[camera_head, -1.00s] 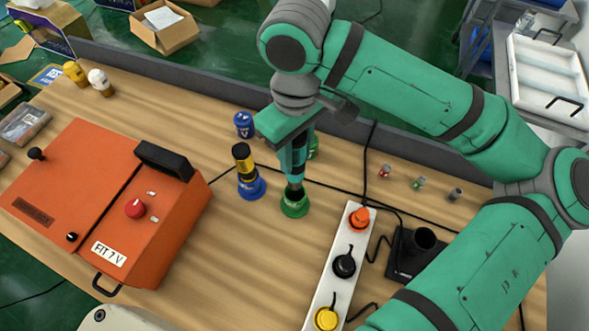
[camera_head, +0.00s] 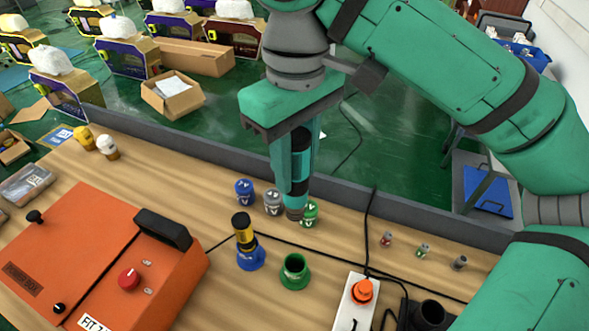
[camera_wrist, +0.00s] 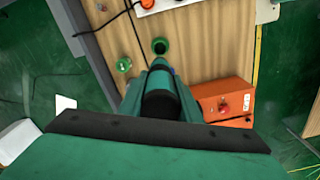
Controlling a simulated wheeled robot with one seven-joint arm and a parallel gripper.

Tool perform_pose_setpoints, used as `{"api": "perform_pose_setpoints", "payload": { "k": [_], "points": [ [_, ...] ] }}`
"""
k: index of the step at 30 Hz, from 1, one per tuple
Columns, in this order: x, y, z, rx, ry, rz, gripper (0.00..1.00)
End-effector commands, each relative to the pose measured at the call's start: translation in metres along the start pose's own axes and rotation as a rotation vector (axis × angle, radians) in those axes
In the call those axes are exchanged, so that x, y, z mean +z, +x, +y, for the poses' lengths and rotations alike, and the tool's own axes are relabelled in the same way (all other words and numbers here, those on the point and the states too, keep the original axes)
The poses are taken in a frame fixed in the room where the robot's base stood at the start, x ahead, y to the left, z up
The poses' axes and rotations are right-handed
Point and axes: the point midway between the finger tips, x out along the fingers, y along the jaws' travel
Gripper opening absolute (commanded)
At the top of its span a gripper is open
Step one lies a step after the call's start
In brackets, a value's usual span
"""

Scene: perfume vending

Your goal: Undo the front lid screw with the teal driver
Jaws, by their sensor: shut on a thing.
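My gripper (camera_head: 294,188) is shut on the teal driver (camera_head: 302,148), which has a dark band and a grey lower end. The driver hangs nearly upright above the back of the table, in front of the green-capped piece in the picture. In the wrist view the dark driver (camera_wrist: 160,98) sits between my fingers; its tip is hidden. The orange box (camera_head: 75,255) is at the left, with its lid away from my gripper. A black knob (camera_head: 58,310) and another black knob (camera_head: 35,216) show on it. I cannot tell which part is the front lid screw.
An empty green holder (camera_head: 294,272) stands nearby. A yellow-and-black driver (camera_head: 243,232) stands in a blue holder (camera_head: 251,260). Blue (camera_head: 245,192), grey (camera_head: 273,203) and green (camera_head: 309,213) capped pieces line the back. A power strip (camera_head: 350,309) and cables lie at the right.

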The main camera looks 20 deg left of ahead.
Motion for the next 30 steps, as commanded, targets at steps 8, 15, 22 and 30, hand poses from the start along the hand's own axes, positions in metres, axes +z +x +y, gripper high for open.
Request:
{"api": "perform_pose_setpoints", "payload": {
  "k": [8, 15, 22, 30],
  "points": [
    [0.000, 0.000, 0.000, 0.000, 0.000, 0.001, 0.04],
    [0.000, 0.000, 0.000, 0.000, 0.000, 0.001, 0.03],
    [-0.027, 0.015, -0.021, -0.025, -0.080, -0.002, 0.03],
    [-0.075, 0.049, -0.069, -0.087, -0.239, -0.002, 0.03]
  ]
}}
